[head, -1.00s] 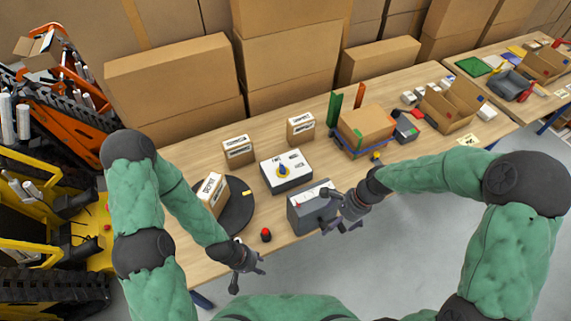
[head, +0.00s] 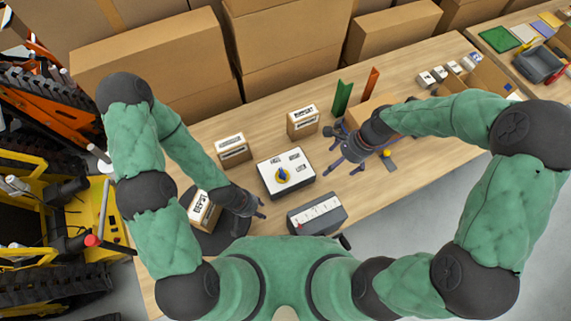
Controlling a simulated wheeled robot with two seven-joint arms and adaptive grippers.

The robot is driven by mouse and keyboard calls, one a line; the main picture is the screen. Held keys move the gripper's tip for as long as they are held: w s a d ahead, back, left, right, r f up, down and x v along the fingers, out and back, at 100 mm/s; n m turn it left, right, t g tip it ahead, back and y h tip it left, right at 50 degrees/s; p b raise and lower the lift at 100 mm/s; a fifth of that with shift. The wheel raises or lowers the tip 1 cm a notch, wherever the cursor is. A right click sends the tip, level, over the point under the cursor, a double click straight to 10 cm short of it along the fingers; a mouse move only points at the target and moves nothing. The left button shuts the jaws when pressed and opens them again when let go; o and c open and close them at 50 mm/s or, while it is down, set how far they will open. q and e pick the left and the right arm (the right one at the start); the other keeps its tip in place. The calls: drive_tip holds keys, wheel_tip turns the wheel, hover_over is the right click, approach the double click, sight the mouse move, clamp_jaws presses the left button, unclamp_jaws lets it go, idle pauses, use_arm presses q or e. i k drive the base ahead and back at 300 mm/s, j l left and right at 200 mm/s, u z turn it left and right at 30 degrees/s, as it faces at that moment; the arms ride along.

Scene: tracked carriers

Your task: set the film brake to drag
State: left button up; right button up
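A white-topped box (head: 268,184) stands on the table in the middle of the head view. The blue pointer appears to point roughly toward the back edge of the box. My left gripper (head: 261,209) is just left of and in front of this box, apart from the knob, its fingers parted and empty. My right gripper (head: 338,148) is to the right of the box with fingers spread, empty, beside the cardboard carton.
A grey box with a white scale (head: 318,212) stands in front of the dial box. Labelled cartons (head: 233,150) (head: 303,121) stand behind it; another carton (head: 204,213) stands on a dark turntable at left. Green and red uprights (head: 342,98) rise behind my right gripper.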

sight(282, 176)
drive_tip(key=k+l+u, duration=0.15)
drive_tip(key=k+u, duration=0.45)
drive_tip(key=u, duration=0.2)
